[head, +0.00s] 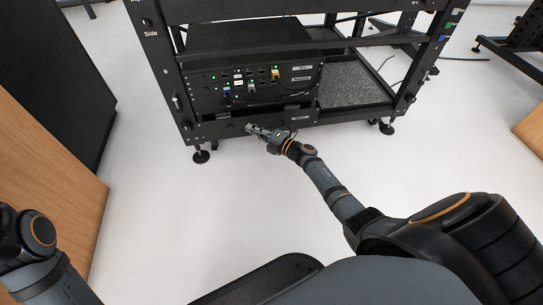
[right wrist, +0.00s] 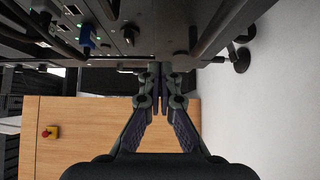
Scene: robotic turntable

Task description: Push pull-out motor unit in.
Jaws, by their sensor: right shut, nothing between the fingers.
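The pull-out motor unit (head: 250,85) is a black box with lit connectors on its front, low in the left part of a black rack frame. Its connector panel also shows at the top of the right wrist view (right wrist: 120,22). My right gripper (head: 250,128) is shut and empty, close to the frame's lower front bar below the unit. In the right wrist view its fingers (right wrist: 160,75) are together, just below the dark front. I cannot tell whether they touch it. My left arm shows at the lower left, but its gripper is out of view.
The black rack (head: 165,70) stands on levelling feet on a white floor. A grey textured plate (head: 350,84) lies right of the unit. A wooden panel (head: 60,170) and a dark cabinet (head: 65,75) stand at the left. The floor before the rack is clear.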

